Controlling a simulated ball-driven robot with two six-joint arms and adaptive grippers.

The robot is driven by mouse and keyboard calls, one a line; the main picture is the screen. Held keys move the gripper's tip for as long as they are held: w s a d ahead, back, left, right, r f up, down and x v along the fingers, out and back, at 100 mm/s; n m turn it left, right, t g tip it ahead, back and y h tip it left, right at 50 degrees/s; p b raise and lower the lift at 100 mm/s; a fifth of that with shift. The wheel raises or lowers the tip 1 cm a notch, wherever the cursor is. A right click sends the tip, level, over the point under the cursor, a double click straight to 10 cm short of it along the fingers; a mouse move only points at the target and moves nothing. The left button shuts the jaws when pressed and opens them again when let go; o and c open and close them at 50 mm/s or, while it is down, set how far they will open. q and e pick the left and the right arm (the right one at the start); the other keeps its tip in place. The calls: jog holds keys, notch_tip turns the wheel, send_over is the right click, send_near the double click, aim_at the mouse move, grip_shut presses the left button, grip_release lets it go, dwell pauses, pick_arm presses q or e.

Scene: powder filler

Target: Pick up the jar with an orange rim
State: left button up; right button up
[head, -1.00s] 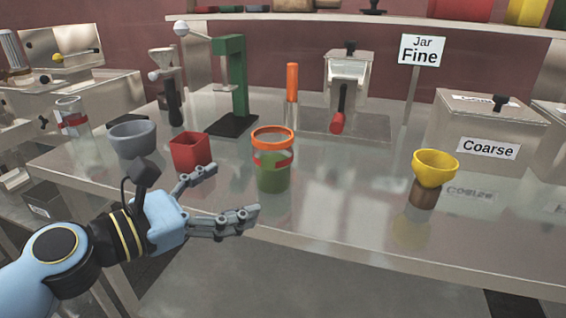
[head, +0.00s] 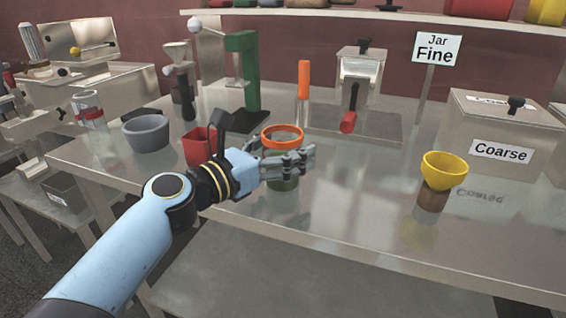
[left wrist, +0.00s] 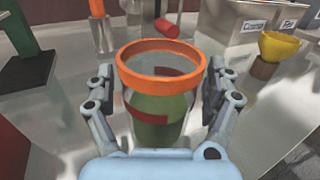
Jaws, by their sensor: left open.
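The jar with an orange rim (head: 283,132) stands upright on the metal table. It is clear, with a red band and green contents, which show in the left wrist view (left wrist: 162,112). My left gripper (head: 300,160) is at the jar, covering much of its middle in the head view. In the left wrist view its open fingers (left wrist: 163,95) stand on either side of the jar, below the rim. A small gap shows on the left; contact on the right is hard to tell. My right gripper is not in view.
A red square container (head: 200,146) and a grey bowl (head: 146,133) stand left of the jar. A green stand (head: 243,75) and an orange-handled tool (head: 304,82) are behind. A yellow bowl (head: 444,170) is right, with clear table between.

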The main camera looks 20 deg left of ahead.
pick_arm(q)
jog(key=shift+c, duration=0.3)
jog(key=c, duration=1.3)
jog(key=shift+r, duration=0.1)
